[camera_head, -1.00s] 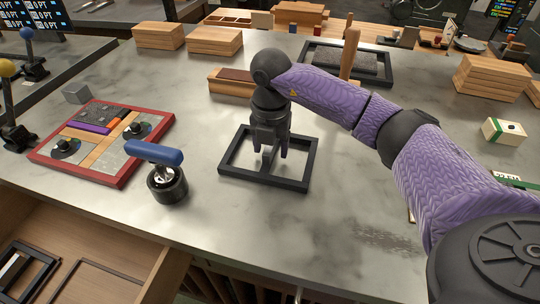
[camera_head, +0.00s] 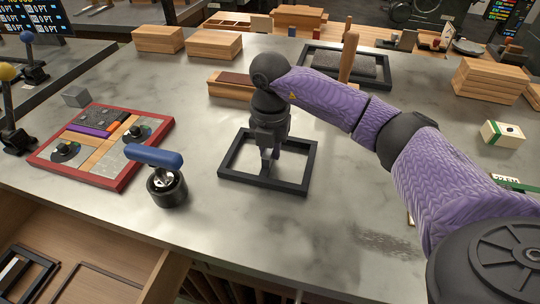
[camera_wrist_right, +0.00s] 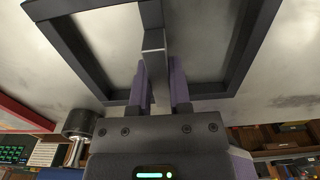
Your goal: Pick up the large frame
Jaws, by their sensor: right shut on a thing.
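The large frame (camera_head: 235,178) is a dark rectangular frame lying on the grey marble table in the middle of the head view. My right gripper (camera_head: 268,163) points down over it, its fingers close together. In the right wrist view my purple right fingers (camera_wrist_right: 160,85) are on both sides of a narrow grey upright piece (camera_wrist_right: 153,42) that appears to belong to the frame (camera_wrist_right: 75,50). How that piece joins the frame is partly hidden. The frame seems to rest on the table. My left gripper is not in view.
A blue-handled tool on a round black base (camera_head: 167,187) stands left of the frame. A red-edged board (camera_head: 100,150) lies further left. A wooden block (camera_head: 230,88) lies behind the gripper. An open drawer (camera_head: 80,245) is at the lower left. The table right of the frame is mostly clear.

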